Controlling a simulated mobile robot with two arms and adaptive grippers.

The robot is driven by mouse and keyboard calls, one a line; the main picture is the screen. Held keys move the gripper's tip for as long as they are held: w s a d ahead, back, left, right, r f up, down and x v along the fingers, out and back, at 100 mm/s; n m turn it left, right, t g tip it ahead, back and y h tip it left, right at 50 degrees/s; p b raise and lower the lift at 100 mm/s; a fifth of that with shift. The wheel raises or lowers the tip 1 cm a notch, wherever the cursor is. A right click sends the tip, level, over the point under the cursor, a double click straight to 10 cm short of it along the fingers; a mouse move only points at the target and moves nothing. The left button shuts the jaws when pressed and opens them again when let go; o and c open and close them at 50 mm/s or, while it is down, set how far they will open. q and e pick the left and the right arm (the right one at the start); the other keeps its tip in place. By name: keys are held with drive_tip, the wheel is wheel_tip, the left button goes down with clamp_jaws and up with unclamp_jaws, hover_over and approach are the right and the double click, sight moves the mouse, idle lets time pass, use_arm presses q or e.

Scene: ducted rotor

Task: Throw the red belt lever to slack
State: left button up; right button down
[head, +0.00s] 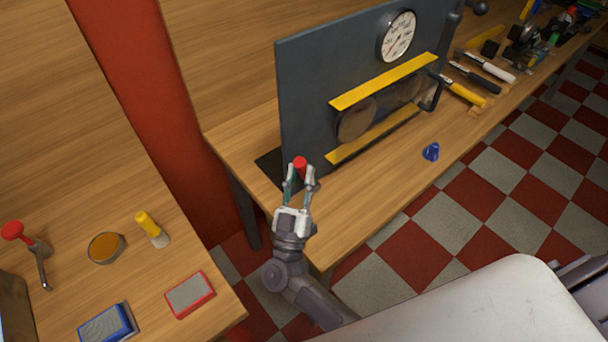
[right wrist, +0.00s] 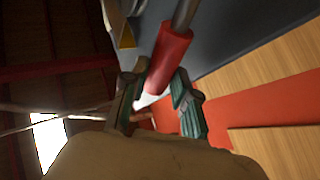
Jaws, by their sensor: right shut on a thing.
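The red belt lever (head: 300,164) stands at the left end of the dark upright panel (head: 305,90), low and near the bench's front edge. My right gripper (head: 300,178) is shut on its red grip. In the right wrist view the red grip (right wrist: 170,55) runs up from between the two fingertips (right wrist: 155,88) onto a grey metal rod (right wrist: 185,14). The foot of the lever is hidden in the head view. My left gripper is not in view.
The panel carries a round gauge (head: 398,36), yellow guard strips (head: 385,82) and round discs behind them. A small blue piece (head: 431,152) stands on the bench's clear front. Hand tools (head: 463,90) lie to the right. A second table (head: 130,278) at left holds small items.

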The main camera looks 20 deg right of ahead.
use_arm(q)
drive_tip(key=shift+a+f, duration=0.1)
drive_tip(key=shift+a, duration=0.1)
use_arm(e)
drive_tip(key=c, duration=1.2)
unclamp_jaws()
drive_tip(key=shift+f, duration=0.1)
wheel_tip(320, 180, up, 10)
drive_tip(key=shift+w+r, duration=0.1)
drive_tip(key=shift+a, duration=0.1)
